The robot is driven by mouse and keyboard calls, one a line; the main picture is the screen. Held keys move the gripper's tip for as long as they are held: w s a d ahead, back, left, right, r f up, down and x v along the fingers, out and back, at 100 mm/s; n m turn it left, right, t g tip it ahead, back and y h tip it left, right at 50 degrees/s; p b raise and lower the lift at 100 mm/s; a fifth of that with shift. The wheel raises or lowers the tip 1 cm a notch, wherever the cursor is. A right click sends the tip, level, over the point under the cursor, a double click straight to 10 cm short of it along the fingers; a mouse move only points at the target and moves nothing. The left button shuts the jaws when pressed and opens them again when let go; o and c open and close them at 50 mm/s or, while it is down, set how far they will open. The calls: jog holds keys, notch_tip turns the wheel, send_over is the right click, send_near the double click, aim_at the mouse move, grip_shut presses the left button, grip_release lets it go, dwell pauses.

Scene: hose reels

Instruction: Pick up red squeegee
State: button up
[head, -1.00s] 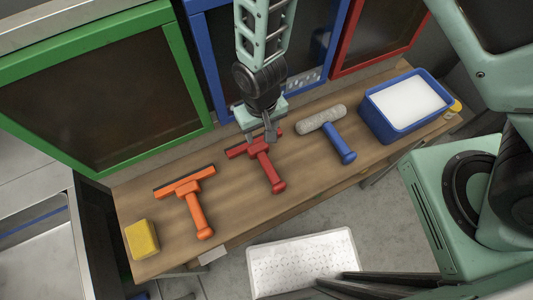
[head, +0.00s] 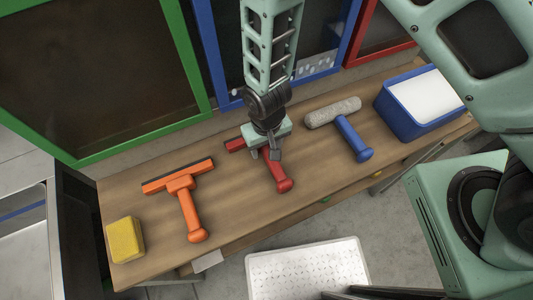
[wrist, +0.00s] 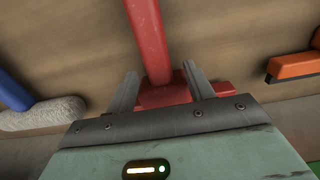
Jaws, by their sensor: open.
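The red squeegee (head: 280,176) lies on the wooden table between the orange squeegee and the blue-handled roller. Its head is partly hidden under my gripper (head: 263,155) in the head view. In the wrist view the red squeegee's handle (wrist: 148,35) runs up from between my open fingers. My gripper (wrist: 160,90) has one finger on each side of the red squeegee, near where handle meets head. Both fingers look apart from the handle. I cannot tell the exact height of the fingertips above the table.
An orange squeegee (head: 185,200) and a yellow sponge (head: 125,240) lie to the left. A blue-handled roller (head: 352,138) and a blue tub (head: 395,120) are to the right. Green, blue and red frames stand behind. A white perforated panel (head: 308,270) is below the table's front edge.

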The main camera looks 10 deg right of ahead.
aim_at(266, 148)
jog(key=shift+f, duration=0.85)
jog(key=shift+r, duration=0.1)
jog(key=c, duration=1.1)
jog(key=shift+c, duration=0.2)
jog(key=shift+r, duration=0.15)
notch_tip(266, 148, up, 10)
jog(key=shift+f+b, duration=0.15)
jog(key=shift+b, duration=0.9)
jog(key=shift+o, duration=0.5)
